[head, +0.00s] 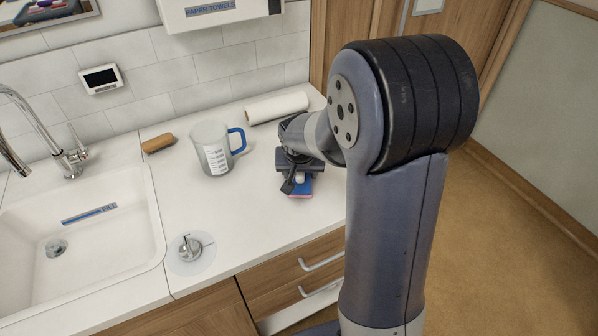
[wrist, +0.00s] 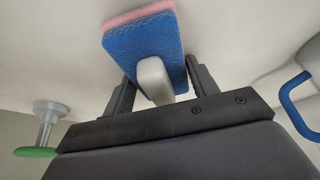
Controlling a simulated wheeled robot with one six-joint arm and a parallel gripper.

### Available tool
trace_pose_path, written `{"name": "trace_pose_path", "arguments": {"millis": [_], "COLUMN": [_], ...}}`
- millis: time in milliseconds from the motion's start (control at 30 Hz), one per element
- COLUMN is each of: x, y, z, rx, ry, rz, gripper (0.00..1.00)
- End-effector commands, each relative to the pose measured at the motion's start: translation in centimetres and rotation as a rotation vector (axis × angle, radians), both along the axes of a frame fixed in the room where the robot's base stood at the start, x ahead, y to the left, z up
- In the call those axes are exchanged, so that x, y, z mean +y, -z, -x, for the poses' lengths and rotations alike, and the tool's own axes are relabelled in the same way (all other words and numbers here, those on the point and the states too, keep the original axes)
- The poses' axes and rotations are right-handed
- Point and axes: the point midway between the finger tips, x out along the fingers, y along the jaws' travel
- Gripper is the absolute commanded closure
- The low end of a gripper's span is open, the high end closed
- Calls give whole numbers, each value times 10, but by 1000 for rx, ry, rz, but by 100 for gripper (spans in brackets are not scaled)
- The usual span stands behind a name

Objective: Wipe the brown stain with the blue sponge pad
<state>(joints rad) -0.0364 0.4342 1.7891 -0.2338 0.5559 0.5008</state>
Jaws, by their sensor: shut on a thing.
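The blue sponge pad (head: 301,191) has a blue top, a pink layer and a white grip. In the head view it shows below my gripper (head: 297,179), over the right part of the counter. In the wrist view my gripper (wrist: 155,88) is shut on the white grip of the sponge pad (wrist: 145,45). Its pink layer faces the pale counter surface. I cannot tell whether the pad touches the counter. I see no brown stain in either view; my arm and gripper hide part of the counter.
A measuring jug (head: 212,152) with a blue handle stands left of my gripper. A white roll (head: 276,107) and a brown object (head: 157,143) lie behind. A metal fitting on a clear disc (head: 190,249) is near the sink (head: 150,240). The front-middle counter is clear.

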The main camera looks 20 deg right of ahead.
Motion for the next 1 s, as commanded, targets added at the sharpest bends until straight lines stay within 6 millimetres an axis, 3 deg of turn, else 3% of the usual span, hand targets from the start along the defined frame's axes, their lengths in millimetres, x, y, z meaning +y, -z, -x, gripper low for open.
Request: {"name": "trace_pose_path", "arguments": {"millis": [100,167,700,1000], "x": [-1,-2,-5,-6], "y": [-7,-26,-73,-82], "z": [0,-1,-3,-4], "rx": [2,-3,0,1], "ry": [-1,0,-3,-4], "rz": [1,0,-1,-1], "gripper": [66,66,66,66]}}
